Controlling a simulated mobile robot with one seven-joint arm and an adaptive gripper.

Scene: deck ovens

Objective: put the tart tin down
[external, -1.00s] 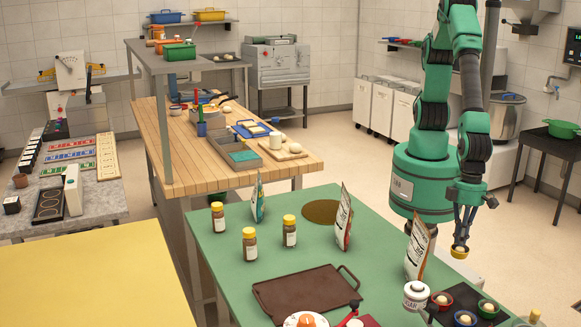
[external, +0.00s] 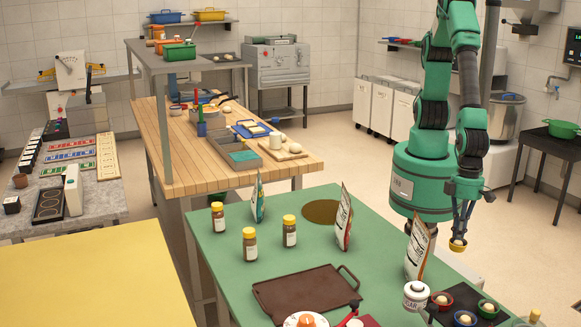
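My gripper (external: 459,236) points down at the right, beyond the green table's right edge in the picture. Its fingers are shut on a small yellow tart tin (external: 458,245) with a pale filling. The tin is held in the air, just right of and above a standing white and orange packet. Each holds a pale filling.
The green table (external: 270,265) carries several yellow-capped jars (external: 249,244), upright packets (external: 417,252), a brown tray (external: 306,293) and a white sugar jar (external: 416,296). The packet and sugar jar stand close to the dark tray. The table's left middle has free room.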

